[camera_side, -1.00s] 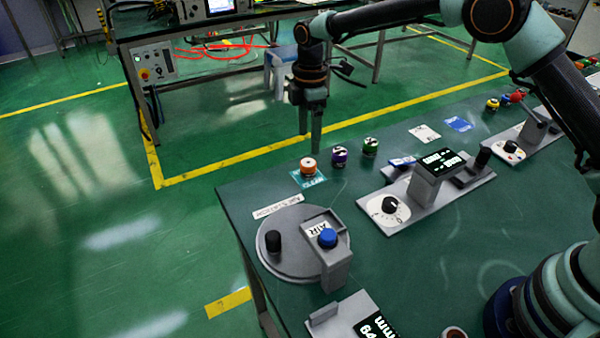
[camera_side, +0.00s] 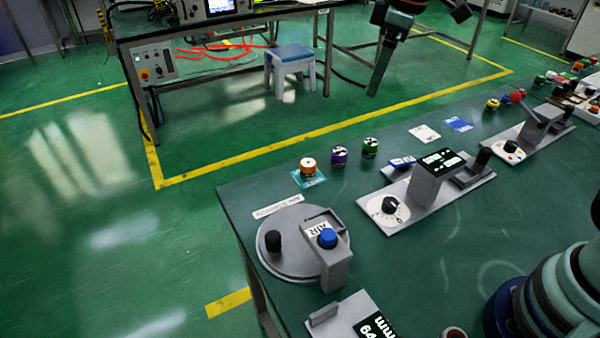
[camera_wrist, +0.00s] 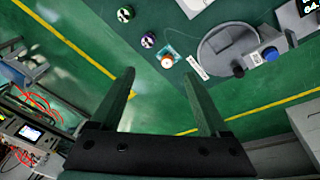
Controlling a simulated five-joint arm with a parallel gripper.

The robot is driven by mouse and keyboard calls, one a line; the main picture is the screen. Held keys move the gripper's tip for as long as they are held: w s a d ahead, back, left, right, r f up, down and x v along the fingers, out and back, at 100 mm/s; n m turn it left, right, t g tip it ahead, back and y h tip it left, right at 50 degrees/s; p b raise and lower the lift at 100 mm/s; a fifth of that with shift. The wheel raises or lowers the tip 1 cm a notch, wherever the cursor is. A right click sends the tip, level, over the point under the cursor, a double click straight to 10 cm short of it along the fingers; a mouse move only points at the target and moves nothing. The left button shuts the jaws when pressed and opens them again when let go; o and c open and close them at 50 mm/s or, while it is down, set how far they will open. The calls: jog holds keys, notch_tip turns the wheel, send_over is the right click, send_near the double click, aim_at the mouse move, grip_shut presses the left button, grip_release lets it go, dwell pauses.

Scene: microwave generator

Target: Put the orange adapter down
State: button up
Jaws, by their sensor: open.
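The orange adapter (camera_side: 308,167) stands upright on a small teal card (camera_side: 312,180) near the table's far left corner. The orange adapter also shows in the wrist view (camera_wrist: 167,61), beyond my fingertips and apart from them. My gripper (camera_side: 374,92) hangs in the air at the top of the side view, up and to the right of the orange adapter. In the wrist view my gripper (camera_wrist: 160,85) has its two fingers wide apart with nothing between them.
A purple adapter (camera_side: 339,155) and a green adapter (camera_side: 371,147) stand right of the orange one. A round grey station with a blue knob (camera_side: 327,238) is in front. A grey device with a display (camera_side: 440,163) is to the right. Other small parts lie farther right.

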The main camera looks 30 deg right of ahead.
jog(key=s+d+m+t, duration=0.1)
jog(key=s+d+m, duration=0.1)
jog(key=s+m, duration=0.2)
jog(key=s+d+f+m+t, duration=0.1)
jog(key=s+d+m, duration=0.2)
jog(key=s, duration=0.7)
jog(key=shift+d+f+m+t, duration=0.3)
jog(key=shift+m+t, duration=0.1)
jog(key=shift+m, duration=0.3)
